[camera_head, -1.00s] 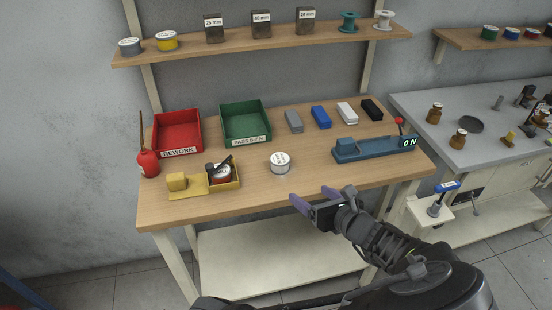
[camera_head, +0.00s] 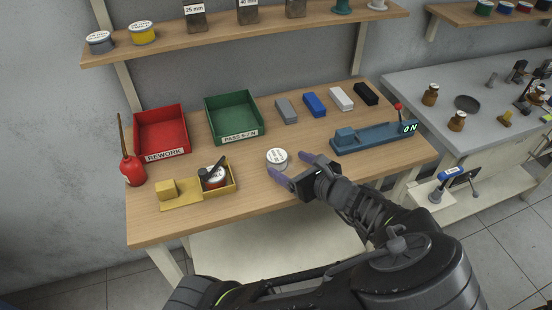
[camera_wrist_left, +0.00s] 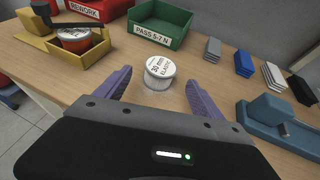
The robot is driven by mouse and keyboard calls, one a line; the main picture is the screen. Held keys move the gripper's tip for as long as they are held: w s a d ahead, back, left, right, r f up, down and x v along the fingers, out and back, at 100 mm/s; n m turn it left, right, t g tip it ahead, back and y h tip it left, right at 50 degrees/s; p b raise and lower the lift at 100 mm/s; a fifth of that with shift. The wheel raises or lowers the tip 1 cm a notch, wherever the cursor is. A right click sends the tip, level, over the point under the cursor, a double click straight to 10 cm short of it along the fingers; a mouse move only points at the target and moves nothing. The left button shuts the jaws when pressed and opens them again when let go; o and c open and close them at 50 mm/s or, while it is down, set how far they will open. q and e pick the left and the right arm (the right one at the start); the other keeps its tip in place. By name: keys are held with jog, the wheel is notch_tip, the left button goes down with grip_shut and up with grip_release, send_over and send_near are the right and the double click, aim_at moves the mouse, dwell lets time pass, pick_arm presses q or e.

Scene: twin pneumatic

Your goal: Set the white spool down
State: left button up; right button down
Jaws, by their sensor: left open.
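A white spool-like roll with a round printed label (camera_head: 277,157) stands upright on the wooden bench near its front middle; it also shows in the left wrist view (camera_wrist_left: 159,72). My left gripper (camera_head: 292,167) is open, its two purple fingers low over the bench just at the near right of the roll. In the left wrist view the fingers (camera_wrist_left: 159,84) lie either side of the roll's near edge, apart from it. Another white spool (camera_head: 377,4) is on the shelf, partly cut off. My right gripper is not in view.
A yellow holder (camera_head: 206,201) with a red roll and a dark tool stands left. Behind are a red REWORK bin (camera_head: 161,129) and a green PASS bin (camera_head: 233,117). Several blocks line the back, and a blue gauge (camera_head: 373,138) stands right. Bench around the roll is clear.

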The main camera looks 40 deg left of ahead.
aim_at(282, 160)
pick_arm(q)
jog(key=shift+x, duration=0.85)
jog(key=shift+w+a+f+p, duration=0.1)
jog(key=shift+w+a+p, duration=0.05)
jog(key=shift+a+p, duration=0.25)
jog(key=p+x, duration=0.1)
jog(key=x, duration=0.2)
jog(key=shift+w+a, duration=0.1)
jog(key=shift+a, duration=0.2)
jog(key=shift+w+a+f, duration=0.15)
jog(key=shift+a+f, duration=0.1)
jog(key=shift+a, duration=0.05)
jog(key=shift+c, duration=0.6)
